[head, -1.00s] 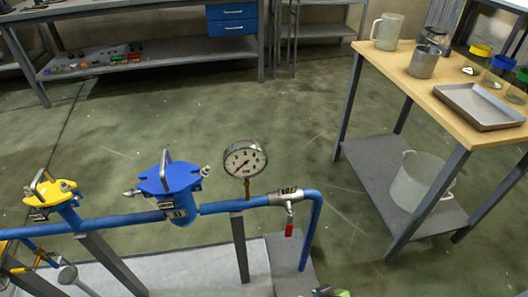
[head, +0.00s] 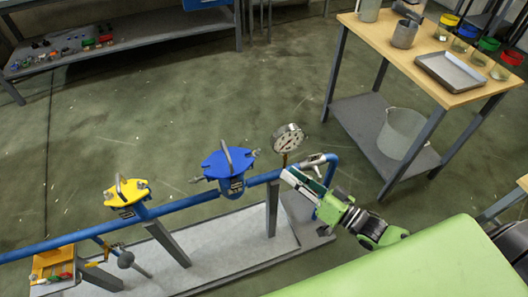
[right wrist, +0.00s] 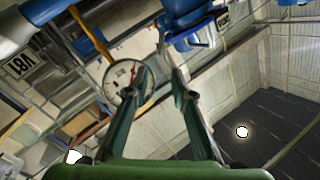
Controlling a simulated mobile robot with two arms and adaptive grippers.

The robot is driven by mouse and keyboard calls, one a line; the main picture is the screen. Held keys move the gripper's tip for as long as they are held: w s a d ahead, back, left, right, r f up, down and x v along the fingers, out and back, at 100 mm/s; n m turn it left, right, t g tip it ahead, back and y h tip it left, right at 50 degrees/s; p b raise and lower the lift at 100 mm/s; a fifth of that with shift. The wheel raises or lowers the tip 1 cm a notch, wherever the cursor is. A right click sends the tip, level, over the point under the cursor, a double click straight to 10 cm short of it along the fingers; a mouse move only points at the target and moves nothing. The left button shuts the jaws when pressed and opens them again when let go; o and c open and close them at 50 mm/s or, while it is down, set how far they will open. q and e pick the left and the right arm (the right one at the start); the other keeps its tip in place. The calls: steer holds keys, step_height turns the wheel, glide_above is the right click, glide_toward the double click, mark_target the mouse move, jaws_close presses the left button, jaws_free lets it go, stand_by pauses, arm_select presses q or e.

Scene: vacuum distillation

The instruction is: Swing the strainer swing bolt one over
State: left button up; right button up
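The strainer is a blue vessel with a flat blue lid and upright handle (head: 228,162), set in the blue pipe in the head view. A metal swing bolt sticks out at the lid's left (head: 197,180) and another at its right (head: 254,152). My right gripper (head: 291,178) is beside the pipe, right of the strainer and below the gauge, apart from the bolts. In the right wrist view its fingers (right wrist: 157,78) are spread and empty. The blue strainer body (right wrist: 190,22) shows beyond them, upper right. My left gripper is out of view.
A pressure gauge (head: 289,138) stands between strainer and gripper; it shows behind the fingers in the wrist view (right wrist: 118,82). A valve (head: 314,161) sits on the pipe to the right. A yellow-lidded vessel (head: 127,193) stands left. A wooden-topped table (head: 400,62) is at upper right.

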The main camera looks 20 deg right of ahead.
mark_target(254, 156)
steer(key=x, duration=1.1)
steer(key=shift+w+a, duration=0.15)
steer(key=shift+w, duration=0.1)
steer(key=shift+f, duration=0.1)
jaws_close()
